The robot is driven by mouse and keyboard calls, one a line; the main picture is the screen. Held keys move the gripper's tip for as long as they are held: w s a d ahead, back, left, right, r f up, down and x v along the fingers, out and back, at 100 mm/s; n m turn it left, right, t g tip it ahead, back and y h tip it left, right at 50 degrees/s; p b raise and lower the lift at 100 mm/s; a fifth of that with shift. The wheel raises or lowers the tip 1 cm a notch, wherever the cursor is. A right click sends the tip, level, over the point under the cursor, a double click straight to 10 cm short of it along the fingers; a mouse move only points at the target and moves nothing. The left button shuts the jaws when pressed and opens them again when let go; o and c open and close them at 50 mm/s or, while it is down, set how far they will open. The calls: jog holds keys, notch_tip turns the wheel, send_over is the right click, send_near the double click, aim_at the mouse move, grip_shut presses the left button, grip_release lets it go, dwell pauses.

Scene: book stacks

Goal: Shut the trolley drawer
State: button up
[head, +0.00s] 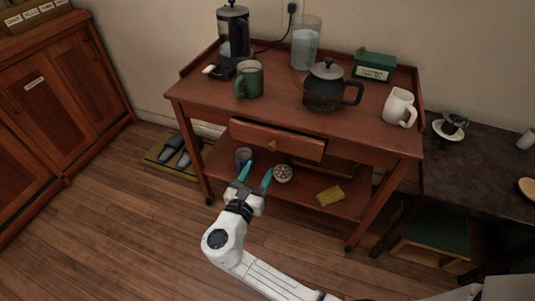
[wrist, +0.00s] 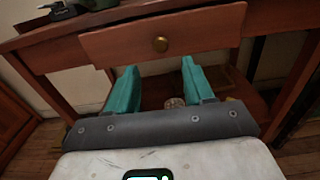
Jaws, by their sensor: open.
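The wooden trolley (head: 190,92) stands against the wall, with a top board and a lower shelf. Its drawer (head: 300,145) sits under the top and juts out toward me, so it is partly open. My gripper (head: 255,174) is open and empty, in front of and below the drawer's left part in the head view. In the wrist view its teal fingers (wrist: 158,76) are spread, with their tips just below the drawer front; I cannot tell if they touch it.
On the trolley top stand a coffee press (head: 234,30), green mug (head: 249,80), glass jug (head: 305,44), teapot (head: 325,88), green box (head: 374,66) and white mug (head: 399,107). The lower shelf holds a bowl (head: 283,173) and yellow sponge (head: 330,196). A dark table (head: 475,165) stands right.

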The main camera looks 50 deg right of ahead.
aim_at(271, 148)
jog(key=b+x, duration=0.1)
jog(key=x, duration=0.7)
jog(key=shift+c, duration=0.5)
grip_shut()
